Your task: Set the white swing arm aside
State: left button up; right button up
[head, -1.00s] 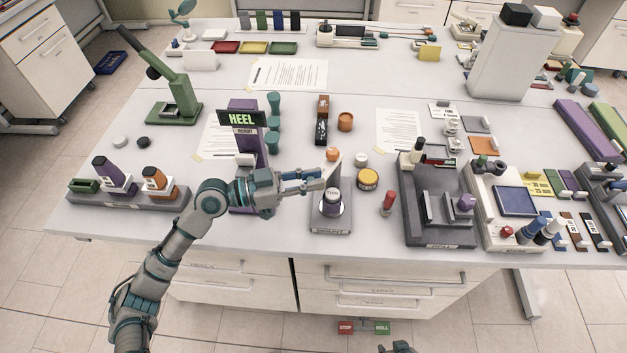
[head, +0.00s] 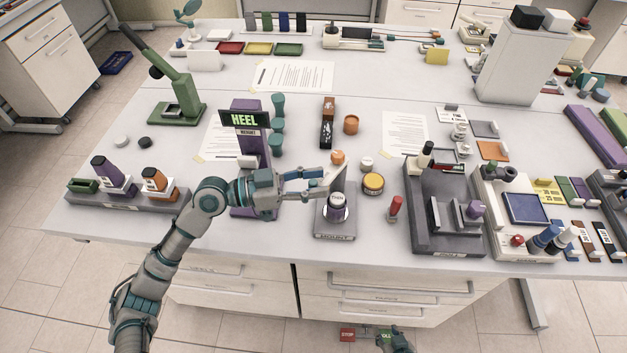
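The grey mount block (head: 334,234) stands near the table's front edge, with a dark, white-topped round part (head: 337,203) on it. A pale strip, which looks like the white swing arm (head: 333,178), slants up to the right above the mount, below an orange knob (head: 338,157). My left gripper (head: 322,182) reaches in from the left, with its fingertips at the strip's lower left end. The fingers overlap the strip, so I cannot tell whether they grip it.
A purple HEEL stand (head: 247,145) rises behind my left forearm. A yellow-lidded jar (head: 373,183) and a red peg (head: 395,208) stand right of the mount. A dark grey fixture (head: 444,235) is further right.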

pick_arm(q)
jog(key=v, duration=1.2)
jog(key=shift+a, duration=0.1)
